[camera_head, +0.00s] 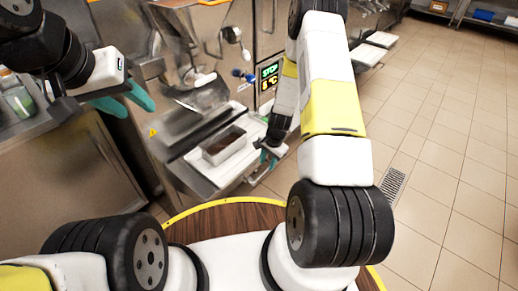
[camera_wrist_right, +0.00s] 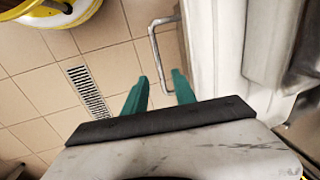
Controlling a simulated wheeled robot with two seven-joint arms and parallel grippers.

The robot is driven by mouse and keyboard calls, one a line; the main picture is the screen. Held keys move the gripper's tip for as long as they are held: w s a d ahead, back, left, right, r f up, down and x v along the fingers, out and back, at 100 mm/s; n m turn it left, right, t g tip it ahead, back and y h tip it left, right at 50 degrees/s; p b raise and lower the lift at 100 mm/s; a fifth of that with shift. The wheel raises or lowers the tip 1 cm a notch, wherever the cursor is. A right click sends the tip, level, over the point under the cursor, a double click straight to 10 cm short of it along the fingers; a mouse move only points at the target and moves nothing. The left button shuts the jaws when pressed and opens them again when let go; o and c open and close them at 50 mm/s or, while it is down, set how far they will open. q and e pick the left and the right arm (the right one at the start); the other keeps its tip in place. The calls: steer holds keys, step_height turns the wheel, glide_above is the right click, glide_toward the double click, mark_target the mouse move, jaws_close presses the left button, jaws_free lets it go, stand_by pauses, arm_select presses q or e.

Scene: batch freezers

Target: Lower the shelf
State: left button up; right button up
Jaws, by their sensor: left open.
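The metal shelf (camera_head: 206,181) sticks out from the front of the batch freezer (camera_head: 185,50) and bears a rectangular pan (camera_head: 222,147) with dark contents. A thin metal bar handle (camera_wrist_right: 155,52) shows beside the shelf's pale side in the right wrist view. My right gripper (camera_wrist_right: 162,90) has its teal fingers apart, with the handle's lower end seen between them; I cannot tell whether they touch it. In the head view the right gripper (camera_head: 268,158) is at the shelf's right edge, partly hidden. My left gripper (camera_head: 128,98) is open and empty, left of the freezer.
A lit display (camera_head: 269,76) reads STOP. A counter (camera_head: 50,160) with a bottle (camera_head: 17,98) stands at the left. More trays (camera_head: 375,42) stick out further back. The tiled floor at the right is clear, with a drain grate (camera_head: 392,185).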

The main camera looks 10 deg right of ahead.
steer(key=f, duration=0.5)
steer(key=shift+w+a+f, duration=0.15)
steer(key=shift+w+a, duration=0.15)
steer(key=shift+w, duration=0.1)
jaws_close()
stand_by(1.0)
